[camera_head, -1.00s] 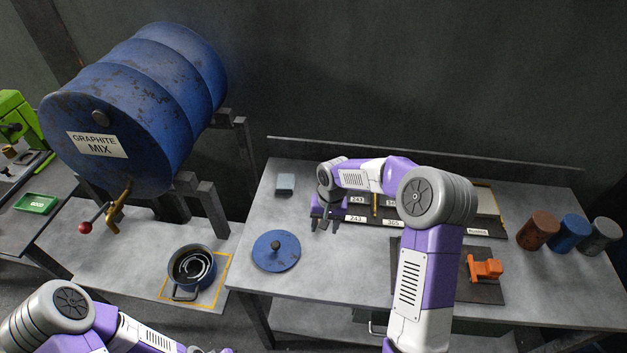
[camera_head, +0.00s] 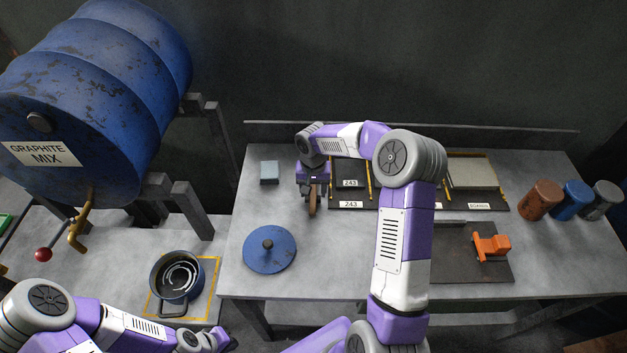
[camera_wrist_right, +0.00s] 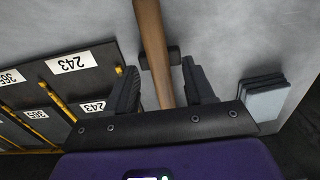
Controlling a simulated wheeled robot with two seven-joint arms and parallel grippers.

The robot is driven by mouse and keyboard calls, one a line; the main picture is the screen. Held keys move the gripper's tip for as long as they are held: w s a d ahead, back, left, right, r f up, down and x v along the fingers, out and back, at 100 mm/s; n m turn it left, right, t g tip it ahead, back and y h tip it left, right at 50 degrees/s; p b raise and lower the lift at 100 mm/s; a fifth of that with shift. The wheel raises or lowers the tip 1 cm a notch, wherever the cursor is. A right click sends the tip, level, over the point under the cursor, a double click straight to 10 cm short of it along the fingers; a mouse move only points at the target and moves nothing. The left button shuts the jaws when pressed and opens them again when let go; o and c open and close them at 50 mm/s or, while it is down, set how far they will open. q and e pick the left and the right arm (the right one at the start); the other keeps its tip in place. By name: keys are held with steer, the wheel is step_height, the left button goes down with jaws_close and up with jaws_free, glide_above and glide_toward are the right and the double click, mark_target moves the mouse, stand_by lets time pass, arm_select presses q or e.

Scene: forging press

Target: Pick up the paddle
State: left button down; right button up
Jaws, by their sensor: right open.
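The paddle's brown wooden handle (camera_wrist_right: 151,45) runs between the two black fingers of my right gripper (camera_wrist_right: 162,78) in the right wrist view. The fingers stand apart, one on each side of it, with gaps visible. In the head view the brown handle (camera_head: 312,203) shows just below my right gripper (camera_head: 311,188), over the table left of the labelled rack. The paddle's far end is not clearly visible. My left gripper (camera_head: 222,340) is at the bottom edge, dark and partly hidden, far from the paddle.
The labelled rack (camera_head: 350,205) lies right of the right gripper. A blue round lid (camera_head: 270,262) and a small grey-blue stack (camera_head: 269,168) lie on the left of the table. A pot (camera_head: 168,303) stands on the lower left bench. An orange item (camera_head: 491,246) and several cups stand right.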

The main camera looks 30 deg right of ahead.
steer(key=shift+w, duration=0.1)
jaws_close()
stand_by(0.3)
